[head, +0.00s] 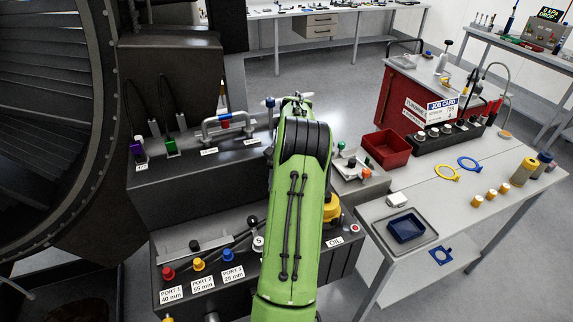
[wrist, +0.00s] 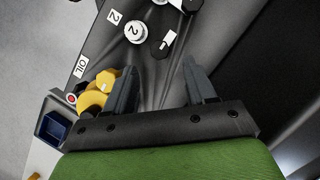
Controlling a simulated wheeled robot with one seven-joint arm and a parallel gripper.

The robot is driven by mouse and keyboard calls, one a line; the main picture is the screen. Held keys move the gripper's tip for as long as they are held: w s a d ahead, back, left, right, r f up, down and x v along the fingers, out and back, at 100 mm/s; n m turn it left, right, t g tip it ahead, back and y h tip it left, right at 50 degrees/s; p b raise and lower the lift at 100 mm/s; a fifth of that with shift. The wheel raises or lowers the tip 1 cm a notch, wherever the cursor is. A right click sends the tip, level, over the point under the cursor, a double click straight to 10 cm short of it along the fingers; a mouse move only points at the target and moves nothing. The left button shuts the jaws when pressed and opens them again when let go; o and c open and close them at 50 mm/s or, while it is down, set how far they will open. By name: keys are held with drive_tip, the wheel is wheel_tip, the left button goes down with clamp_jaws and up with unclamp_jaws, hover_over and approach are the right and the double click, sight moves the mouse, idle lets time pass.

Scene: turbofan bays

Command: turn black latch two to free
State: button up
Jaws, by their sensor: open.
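In the wrist view, a black latch (wrist: 163,45) with a white mark sits on the dark panel, beside a white round piece marked 2 (wrist: 137,32). A white label with a 2 (wrist: 115,17) lies further left. My gripper (wrist: 160,66) is open and empty, its fingers apart. In the picture the latch lies just beyond the fingertips, roughly between their lines; I cannot tell the height gap.
A yellow knob (wrist: 97,92) and the OIL label (wrist: 82,66) are left of my fingers. Another dark part (wrist: 190,5) is at the top edge. In the head view, a red bin (head: 386,149) and a blue tray (head: 406,228) stand on the right bench.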

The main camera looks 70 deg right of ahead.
drive_tip(key=p+v, duration=0.2)
drive_tip(key=v, duration=0.7)
drive_tip(key=shift+d+r, duration=0.1)
drive_tip(key=shift+r, duration=0.05)
